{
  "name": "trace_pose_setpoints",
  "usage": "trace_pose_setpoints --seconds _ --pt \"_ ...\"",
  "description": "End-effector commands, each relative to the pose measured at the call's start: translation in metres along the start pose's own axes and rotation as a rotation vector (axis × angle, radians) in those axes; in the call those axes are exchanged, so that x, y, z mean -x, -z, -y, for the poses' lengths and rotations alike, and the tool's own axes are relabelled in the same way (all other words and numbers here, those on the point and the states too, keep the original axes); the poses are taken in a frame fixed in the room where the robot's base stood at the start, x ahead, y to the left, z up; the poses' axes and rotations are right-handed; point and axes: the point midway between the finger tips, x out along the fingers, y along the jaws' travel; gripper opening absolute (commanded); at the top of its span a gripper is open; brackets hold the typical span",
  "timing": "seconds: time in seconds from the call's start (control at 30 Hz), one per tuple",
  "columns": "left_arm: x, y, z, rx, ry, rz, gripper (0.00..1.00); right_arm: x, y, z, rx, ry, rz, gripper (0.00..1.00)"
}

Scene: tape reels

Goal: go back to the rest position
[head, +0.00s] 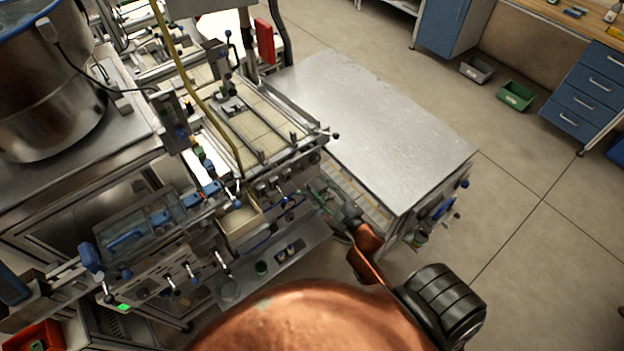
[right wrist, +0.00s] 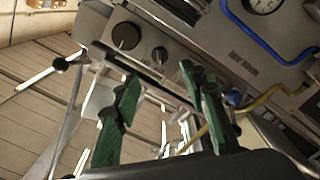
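My right gripper (head: 322,195) is in front of the machine's front edge, beside the metal table. In the right wrist view its two green-padded fingers (right wrist: 160,95) stand apart with nothing held between them. My copper-coloured right arm reaches up to it from the bottom of the head view. My left gripper does not show. No tape reel can be made out for certain.
A large machine (head: 245,215) with knobs and levers fills the left, close to my right gripper. A bare metal table (head: 385,120) stands right of it. A steel drum (head: 50,90) is upper left.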

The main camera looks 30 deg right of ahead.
Motion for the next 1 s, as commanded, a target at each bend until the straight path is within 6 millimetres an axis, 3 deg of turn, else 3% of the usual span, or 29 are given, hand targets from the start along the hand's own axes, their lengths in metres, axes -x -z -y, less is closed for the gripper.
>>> trace_pose_setpoints --seconds 0.2,0.8,1.0 --pt "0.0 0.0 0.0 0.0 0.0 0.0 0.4 0.019 0.0 0.0 0.0 -0.001 -0.001 0.39" --pt "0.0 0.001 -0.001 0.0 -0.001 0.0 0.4 0.021 0.0 -0.001 -0.003 -0.001 0.004 0.39" --pt "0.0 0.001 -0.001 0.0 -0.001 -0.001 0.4 0.028 -0.016 -0.008 -0.075 -0.007 0.146 0.39"
